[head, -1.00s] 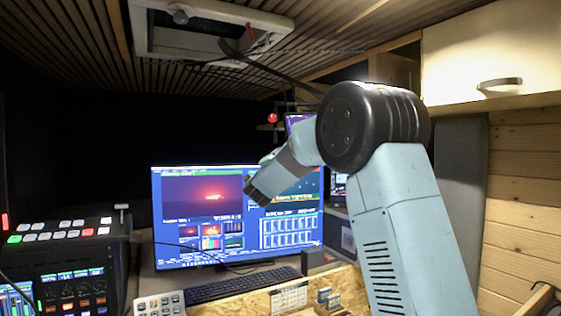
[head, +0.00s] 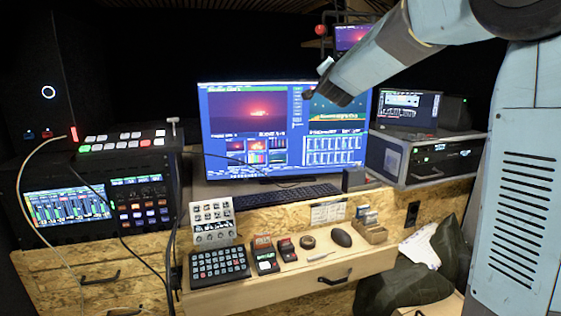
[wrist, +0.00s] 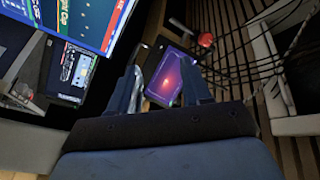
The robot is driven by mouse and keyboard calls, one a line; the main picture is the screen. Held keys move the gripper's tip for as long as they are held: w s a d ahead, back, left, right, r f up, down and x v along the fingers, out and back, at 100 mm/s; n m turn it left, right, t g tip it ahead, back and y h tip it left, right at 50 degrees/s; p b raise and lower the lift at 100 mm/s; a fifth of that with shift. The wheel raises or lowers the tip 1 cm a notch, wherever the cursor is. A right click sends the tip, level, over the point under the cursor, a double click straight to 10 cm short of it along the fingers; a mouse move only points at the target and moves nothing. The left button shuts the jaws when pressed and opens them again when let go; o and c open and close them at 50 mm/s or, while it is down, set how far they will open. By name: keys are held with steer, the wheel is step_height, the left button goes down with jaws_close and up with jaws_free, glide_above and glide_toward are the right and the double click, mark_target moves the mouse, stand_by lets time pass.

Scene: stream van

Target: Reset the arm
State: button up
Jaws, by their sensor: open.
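My arm comes in from the upper right of the head view, bent, with its light blue links in front of the desk. My gripper (head: 325,92) is in the air in front of the big monitor's right part. In the wrist view my gripper (wrist: 163,88) shows two fingers spread apart with nothing between them. A small purple-lit screen (wrist: 172,75) lies beyond the gap, apart from the fingers.
The big monitor (head: 250,117) stands on a wooden desk behind my gripper. A mixer console (head: 100,205) is at left, a rack case (head: 440,160) at right. A keypad (head: 219,264) and small items lie on the lower shelf. A red ball-like lamp (wrist: 205,40) hangs near cables.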

steer(key=s+d+f+n+g, duration=0.2)
steer(key=s+f, duration=0.5)
steer(key=s, duration=0.8)
steer(key=s+d+f+n+g+y, duration=0.1)
steer(key=s+d+f+n+g, duration=0.2)
steer(key=s, duration=1.2)
steer(key=s+d+f+n+g+y, duration=0.1)
steer(key=s+d+f+n+g, duration=0.1)
steer(key=s+f+n+g, duration=0.3)
steer(key=s+f+g, duration=0.3)
steer(key=s+f, duration=0.4)
steer(key=s, duration=0.3)
steer(key=shift+s+d+f+n+g, duration=0.15)
steer(key=shift+s+f+n+g, duration=0.2)
steer(key=shift+f+n+g, duration=0.05)
steer(key=shift+c, duration=0.5)
